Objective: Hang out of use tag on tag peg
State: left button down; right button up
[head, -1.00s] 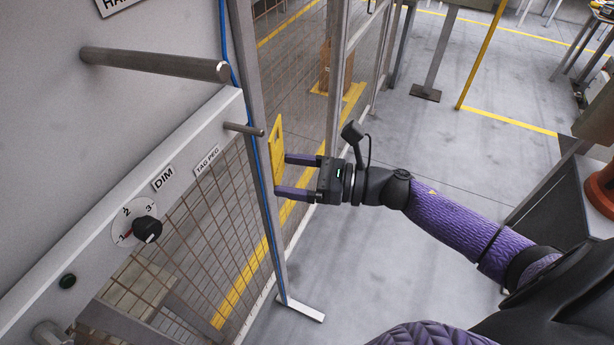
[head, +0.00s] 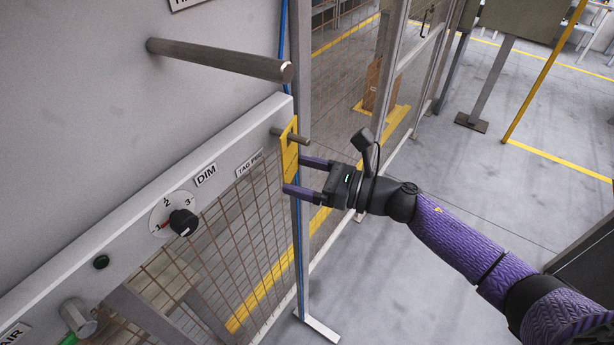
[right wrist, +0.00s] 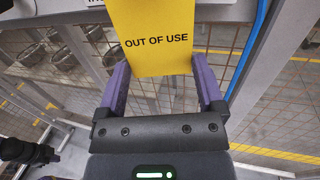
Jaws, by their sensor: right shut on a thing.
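The yellow out of use tag (head: 289,158) hangs upright at the panel's right end. It also shows in the right wrist view (right wrist: 150,20), with its printed words facing my gripper. The tag peg (head: 303,140) is a short grey rod; it shows on both sides of the tag's upper part, its tip on my gripper's side, so it appears to pass through the tag. The hole itself is too small to make out. My right gripper (head: 294,174) is shut on the tag's lower part, one finger at each side edge (right wrist: 160,68). My left gripper is not in view.
A thicker grey bar (head: 220,60) sticks out above the peg. The panel (head: 130,215) carries a DIM dial (head: 182,222) and a TAG PEG label (head: 249,163). A blue cable and a fence post (head: 302,250) stand close behind the tag. Free floor (head: 400,290) lies to the right.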

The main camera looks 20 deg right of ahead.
dwell(0.4)
jog(key=o, duration=0.9)
jog(key=shift+o, duration=0.2)
jog(key=b+v, duration=0.4)
jog(key=v, duration=0.6)
jog(key=s+d+f+m+t+h+b, duration=0.1)
jog(key=d+f+m+h+b, duration=0.25)
jog(key=f+m, duration=0.75)
jog(key=s+d+f+m+h+b, duration=0.15)
jog(key=f+m+h+b, duration=0.45)
jog(key=f, duration=0.8)
jog(key=s+d+f+m+t+h+b, duration=0.1)
jog(key=d+f+m+h+b, duration=0.25)
jog(key=f+m, duration=0.75)
jog(key=s+a+f+m+g+h+b, duration=0.1)
jog(key=s+a+f+m+g+b, duration=0.15)
jog(key=s+f+m, duration=0.5)
jog(key=s+a+f+m+g+h+b, duration=0.15)
jog(key=s+f+g+b, duration=0.25)
jog(key=s+f, duration=0.75)
jog(key=s+a+f+m+g+b, duration=0.2)
jog(key=s+a+f+m+g, duration=0.3)
jog(key=s+f, duration=0.5)
jog(key=shift+s+a+f+m+g+y+b, duration=0.2)
jog(key=shift+a+f+m+g+y+b, duration=0.2)
jog(key=shift+a+f+m, duration=0.45)
